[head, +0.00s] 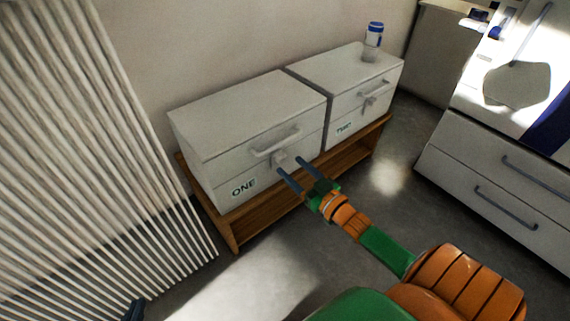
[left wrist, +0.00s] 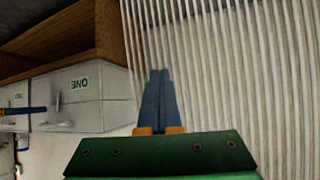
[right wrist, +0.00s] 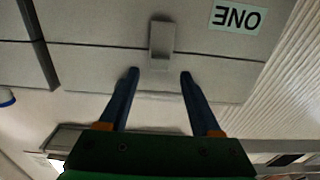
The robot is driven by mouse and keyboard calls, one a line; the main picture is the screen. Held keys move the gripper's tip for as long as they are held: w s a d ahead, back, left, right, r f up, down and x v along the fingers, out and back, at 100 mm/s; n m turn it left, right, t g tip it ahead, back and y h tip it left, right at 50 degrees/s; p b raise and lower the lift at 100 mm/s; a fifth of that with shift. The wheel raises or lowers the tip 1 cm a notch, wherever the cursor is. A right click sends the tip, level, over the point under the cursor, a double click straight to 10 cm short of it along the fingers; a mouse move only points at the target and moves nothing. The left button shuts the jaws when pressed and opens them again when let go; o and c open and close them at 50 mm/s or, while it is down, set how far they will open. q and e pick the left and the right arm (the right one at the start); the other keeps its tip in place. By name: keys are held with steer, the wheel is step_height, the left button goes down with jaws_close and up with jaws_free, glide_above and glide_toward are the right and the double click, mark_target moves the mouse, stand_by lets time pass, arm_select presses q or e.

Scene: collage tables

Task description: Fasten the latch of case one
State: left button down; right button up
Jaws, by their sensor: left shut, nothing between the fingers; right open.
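Case one (head: 250,115) is a pale box labelled ONE, with its lid down, on a wooden bench. Its small grey latch (head: 279,158) is on the front below the handle (head: 274,140). In the right wrist view the latch (right wrist: 162,38) lies across the seam. I cannot tell whether it is flat against the case. My right gripper (head: 287,163) is open in front of the latch, its fingertips (right wrist: 159,72) on either side, with nothing between them. My left gripper (left wrist: 160,71) is shut and empty, away from the case; only its tip (head: 135,309) shows in the head view.
Case two (head: 352,75) stands to the right, with a blue-capped bottle (head: 373,38) on top. The wooden bench (head: 238,236) carries both cases. A slatted panel (head: 90,160) stands at the left. A drawer cabinet (head: 495,175) is at the right, with clear floor between.

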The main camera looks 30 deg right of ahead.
mark_target(284, 159)
steer(key=w+b, duration=0.1)
steer(key=w, duration=0.2)
steer(key=shift+w+a+f, duration=0.1)
steer(key=shift+w+a, duration=0.05)
steer(key=shift+w, duration=0.2)
arm_select(q)
steer(key=w+d+r+t+h, duration=0.1)
steer(key=w+r+t, duration=0.1)
steer(key=r, duration=0.3)
steer(key=w+d+r+t+h, duration=0.1)
steer(key=w+r+t, duration=0.1)
steer(key=r+t, duration=0.3)
steer(key=shift+w+d+r+m+b, duration=0.25)
steer(key=shift+w+r+m+b, duration=0.1)
steer(key=shift+r, duration=0.35)
arm_select(e)
steer(key=shift+w, duration=0.2)
jaws_close()
arm_select(q)
steer(key=shift+f, duration=0.1)
